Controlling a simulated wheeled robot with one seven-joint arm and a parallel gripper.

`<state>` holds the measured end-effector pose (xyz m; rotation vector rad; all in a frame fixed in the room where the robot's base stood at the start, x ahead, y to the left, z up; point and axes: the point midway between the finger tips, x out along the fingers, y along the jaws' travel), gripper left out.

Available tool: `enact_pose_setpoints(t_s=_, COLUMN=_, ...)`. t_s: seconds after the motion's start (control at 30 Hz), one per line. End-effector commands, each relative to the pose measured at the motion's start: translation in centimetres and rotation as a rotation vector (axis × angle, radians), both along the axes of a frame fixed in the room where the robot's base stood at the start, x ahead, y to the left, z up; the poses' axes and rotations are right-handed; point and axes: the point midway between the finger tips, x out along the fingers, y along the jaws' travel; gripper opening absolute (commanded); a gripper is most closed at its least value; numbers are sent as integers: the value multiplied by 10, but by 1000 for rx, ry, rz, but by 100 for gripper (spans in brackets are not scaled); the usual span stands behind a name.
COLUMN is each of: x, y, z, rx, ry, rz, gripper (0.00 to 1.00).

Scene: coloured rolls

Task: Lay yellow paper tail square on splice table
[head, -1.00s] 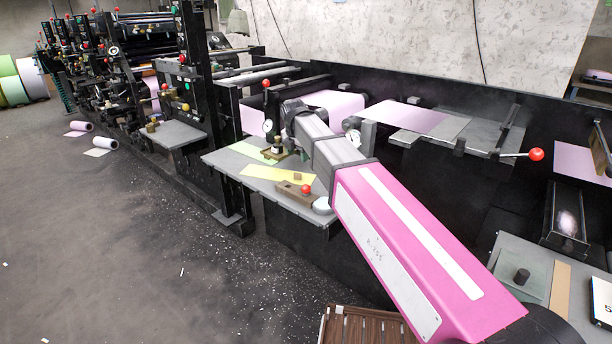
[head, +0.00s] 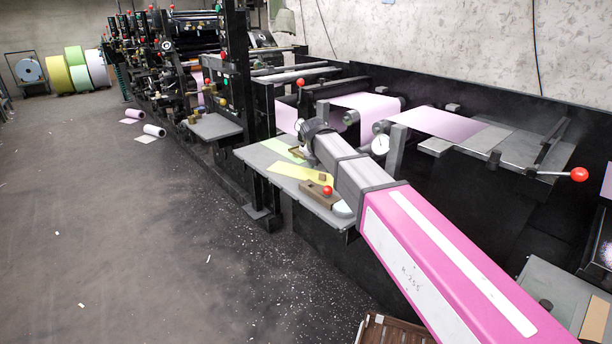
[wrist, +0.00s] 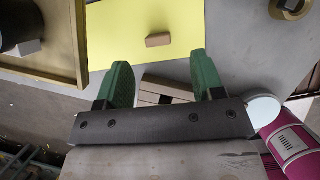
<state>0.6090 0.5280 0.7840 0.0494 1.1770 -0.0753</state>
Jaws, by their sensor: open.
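The yellow paper tail (head: 292,171) lies on the grey splice table (head: 250,157), beside a pale green sheet (head: 276,146). In the wrist view the yellow paper (wrist: 120,28) lies beyond my fingertips, with a small brown block (wrist: 158,40) on top. My gripper (wrist: 163,72) is open, its two green fingers apart, with no paper between them. A wooden piece (wrist: 165,90) shows through the gap. In the head view my gripper is hidden by my arm. Whether the paper lies square cannot be told.
A wooden block with a red knob (head: 320,194) and a white disc (head: 343,209) stand at the table's near right edge. A brass-edged tray (wrist: 78,45) is at the wrist view's left, and a brass ring (wrist: 291,8) at its top right. Pink web (head: 435,122) runs behind.

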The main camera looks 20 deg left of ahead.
Motion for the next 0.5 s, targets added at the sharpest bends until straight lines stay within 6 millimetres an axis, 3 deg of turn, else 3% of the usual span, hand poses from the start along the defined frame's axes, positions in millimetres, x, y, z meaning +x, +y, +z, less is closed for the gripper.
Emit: enact_pose_setpoints(t_s=0.5, x=18, y=1, z=-49, rx=0, ry=1, rz=-1, gripper=62)
